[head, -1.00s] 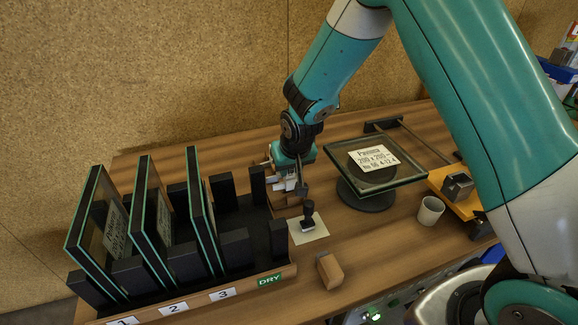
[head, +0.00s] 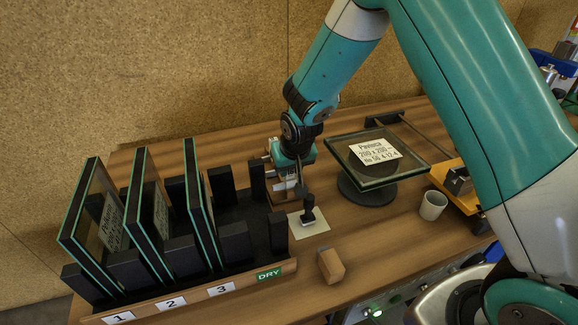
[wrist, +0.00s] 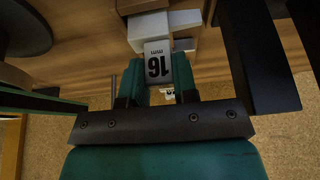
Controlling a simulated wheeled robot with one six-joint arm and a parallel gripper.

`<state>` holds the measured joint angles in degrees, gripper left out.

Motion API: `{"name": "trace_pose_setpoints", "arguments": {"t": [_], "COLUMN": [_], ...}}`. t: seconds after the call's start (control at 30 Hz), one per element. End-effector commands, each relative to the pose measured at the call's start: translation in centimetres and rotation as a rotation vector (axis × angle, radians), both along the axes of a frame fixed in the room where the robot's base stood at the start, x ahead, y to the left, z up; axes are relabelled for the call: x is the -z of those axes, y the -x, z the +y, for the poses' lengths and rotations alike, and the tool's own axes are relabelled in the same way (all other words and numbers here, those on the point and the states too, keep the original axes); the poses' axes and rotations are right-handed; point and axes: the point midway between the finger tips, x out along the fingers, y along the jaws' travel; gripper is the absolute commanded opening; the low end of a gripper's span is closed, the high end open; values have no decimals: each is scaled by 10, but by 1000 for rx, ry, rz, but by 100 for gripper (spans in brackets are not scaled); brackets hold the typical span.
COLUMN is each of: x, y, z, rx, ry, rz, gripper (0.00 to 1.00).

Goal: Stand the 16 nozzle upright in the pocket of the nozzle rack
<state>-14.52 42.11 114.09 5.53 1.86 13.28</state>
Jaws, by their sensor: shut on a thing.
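My gripper (wrist: 158,88) is shut on a small pale block-like piece marked "16 mm", the 16 nozzle (wrist: 158,64), whose label shows between the teal fingers in the wrist view. In the head view my gripper (head: 291,180) is low over the table, just right of the black drying rack, and partly hides what it holds. White and wooden blocks (wrist: 150,30), which look like the nozzle rack, lie just beyond the nozzle in the wrist view. The pocket cannot be made out, and I cannot tell whether the nozzle touches the rack.
The black drying rack (head: 250,236) holds glass frames (head: 140,215) close on the left. A black-handled tool (head: 308,210) stands on a pale square in front. A round stand with a glass pane (head: 404,178), a cup (head: 432,205) and a wooden block (head: 331,266) are rightward.

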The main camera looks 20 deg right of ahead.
Motion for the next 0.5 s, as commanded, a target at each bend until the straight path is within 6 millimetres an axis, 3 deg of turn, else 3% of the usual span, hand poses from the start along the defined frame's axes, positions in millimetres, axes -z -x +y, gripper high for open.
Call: {"name": "trace_pose_setpoints", "arguments": {"t": [0.47, 0.5], "x": [13, 12], "y": [0, 0], "z": [0, 0], "rx": [0, 0], "ry": [0, 0], "rz": [0, 0], "gripper": [4, 36]}}
